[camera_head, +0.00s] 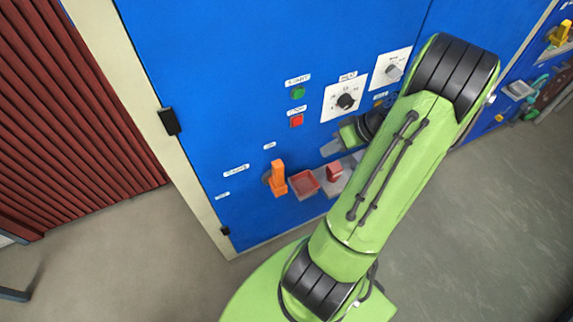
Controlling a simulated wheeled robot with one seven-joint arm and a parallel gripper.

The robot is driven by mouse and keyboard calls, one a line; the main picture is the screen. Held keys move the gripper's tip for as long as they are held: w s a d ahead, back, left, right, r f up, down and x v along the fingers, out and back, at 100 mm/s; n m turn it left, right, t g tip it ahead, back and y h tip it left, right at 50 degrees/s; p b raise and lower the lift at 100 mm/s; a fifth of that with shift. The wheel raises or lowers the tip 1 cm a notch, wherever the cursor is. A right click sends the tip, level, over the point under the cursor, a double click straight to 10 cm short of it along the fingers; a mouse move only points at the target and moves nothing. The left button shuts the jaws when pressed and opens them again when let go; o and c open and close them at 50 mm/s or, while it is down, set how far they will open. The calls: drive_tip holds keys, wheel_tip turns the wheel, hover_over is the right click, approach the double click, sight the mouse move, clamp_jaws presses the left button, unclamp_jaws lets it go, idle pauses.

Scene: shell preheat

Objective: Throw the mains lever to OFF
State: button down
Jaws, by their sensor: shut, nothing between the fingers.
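The mains lever (277,178) is an orange handle on a dark round mount, low on the left part of the blue cabinet front. It stands roughly upright in the picture. Small white labels sit above it, to its left and lower left; their print is too small to read surely. My gripper (329,147) is up and to the right of the lever, close to the cabinet front and clear of the lever. It is shut and empty. My green arm partly hides the wrist.
A red tray (304,184) and a small red block (334,172) on a grey shelf are right of the lever. A red ribbed shutter (70,110) stands left. Grey floor (470,240) is open at right.

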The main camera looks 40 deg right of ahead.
sight(278, 178)
drive_tip(key=w+a+f+b, duration=0.3)
drive_tip(key=w+a+f, duration=0.3)
drive_tip(key=a+f, duration=0.1)
drive_tip(key=shift+a+f+b, duration=0.15)
drive_tip(key=shift+f+b, duration=0.15)
drive_tip(key=shift+f, duration=0.2)
drive_tip(key=shift+w, duration=0.2)
